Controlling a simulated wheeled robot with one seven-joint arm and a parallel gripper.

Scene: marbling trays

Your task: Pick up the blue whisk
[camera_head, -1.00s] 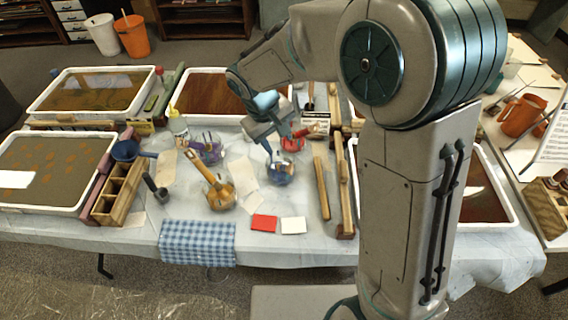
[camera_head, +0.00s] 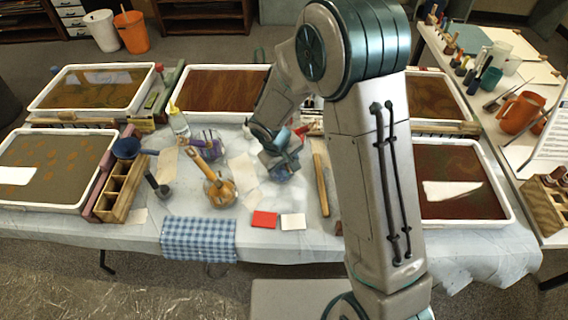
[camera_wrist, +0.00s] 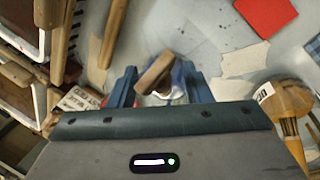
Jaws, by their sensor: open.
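The blue whisk, whose blue handle leaned from a glass jar of blue in the earlier head view, is now mostly covered by my gripper (camera_head: 281,155). The jar (camera_head: 281,175) shows partly below the gripper. In the wrist view, my gripper (camera_wrist: 159,88) is open, its blue fingers pointing down either side of the jar's spot. Between them are a brown block-like piece (camera_wrist: 155,73) and a patch of blue; I cannot tell which part is the whisk handle. No grip on anything is visible.
An orange whisk in a jar (camera_head: 219,190) and a purple whisk in a jar (camera_head: 206,147) stand to the left. A red card (camera_head: 264,220) and white card (camera_head: 293,222) lie in front. A wooden stick (camera_head: 321,185) lies right. Marbling trays (camera_head: 150,70) ring the work area.

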